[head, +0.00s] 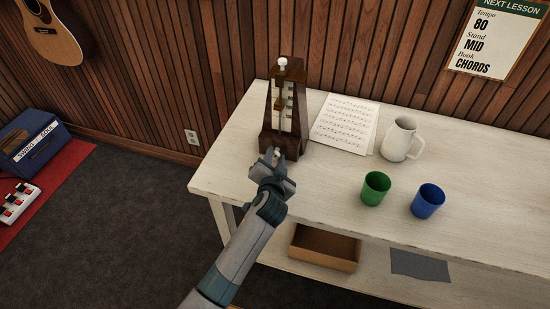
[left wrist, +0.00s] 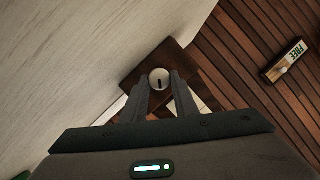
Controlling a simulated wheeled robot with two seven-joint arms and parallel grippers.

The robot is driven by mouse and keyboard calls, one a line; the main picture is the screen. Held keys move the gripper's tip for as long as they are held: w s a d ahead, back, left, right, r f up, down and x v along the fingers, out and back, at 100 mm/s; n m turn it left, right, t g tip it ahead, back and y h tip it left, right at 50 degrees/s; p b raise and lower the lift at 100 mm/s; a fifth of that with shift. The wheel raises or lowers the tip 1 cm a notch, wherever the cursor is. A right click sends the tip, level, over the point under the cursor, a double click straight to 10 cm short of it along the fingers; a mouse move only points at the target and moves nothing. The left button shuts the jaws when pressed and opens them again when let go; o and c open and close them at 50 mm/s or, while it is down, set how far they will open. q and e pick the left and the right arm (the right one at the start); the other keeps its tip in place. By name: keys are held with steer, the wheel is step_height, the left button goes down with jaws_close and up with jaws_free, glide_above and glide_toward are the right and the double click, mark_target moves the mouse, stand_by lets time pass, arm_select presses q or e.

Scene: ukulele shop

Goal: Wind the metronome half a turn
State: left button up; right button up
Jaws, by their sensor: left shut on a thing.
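The dark brown wooden metronome (head: 296,143) stands upright at the left end of the white table (head: 225,170), with a pendulum and a white knob (head: 283,62) at its top. My left gripper (head: 271,156) reaches the low front of the metronome. In the left wrist view, a round white winding knob (left wrist: 159,78) with a dark mark on its face sits at the fingertips. My left gripper (left wrist: 162,88) is shut on this knob, against the brown metronome body (left wrist: 132,72). In the head view the gripper mostly hides the knob. My right gripper is not in view.
Sheet music (head: 345,122) and a white mug (head: 401,139) are right of the metronome. A green cup (head: 375,188) and a blue cup (head: 428,201) stand nearer the front edge. A lesson poster (head: 495,38) hangs on the wall. A brown box (head: 325,262) sits on the lower shelf.

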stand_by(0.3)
arm_select(q)
steer(key=o, duration=1.1)
steer(key=shift+c, duration=0.2)
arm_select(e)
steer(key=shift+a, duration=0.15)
arm_select(q)
steer(key=shift+s, duration=0.1)
steer(key=shift+v, duration=0.8)
steer(key=b+v, duration=0.1)
steer(key=v, duration=0.7)
steer(key=shift+s, duration=0.35)
steer(key=b+v, duration=0.1)
steer(key=v, duration=0.6)
steer(key=shift+r, duration=0.15)
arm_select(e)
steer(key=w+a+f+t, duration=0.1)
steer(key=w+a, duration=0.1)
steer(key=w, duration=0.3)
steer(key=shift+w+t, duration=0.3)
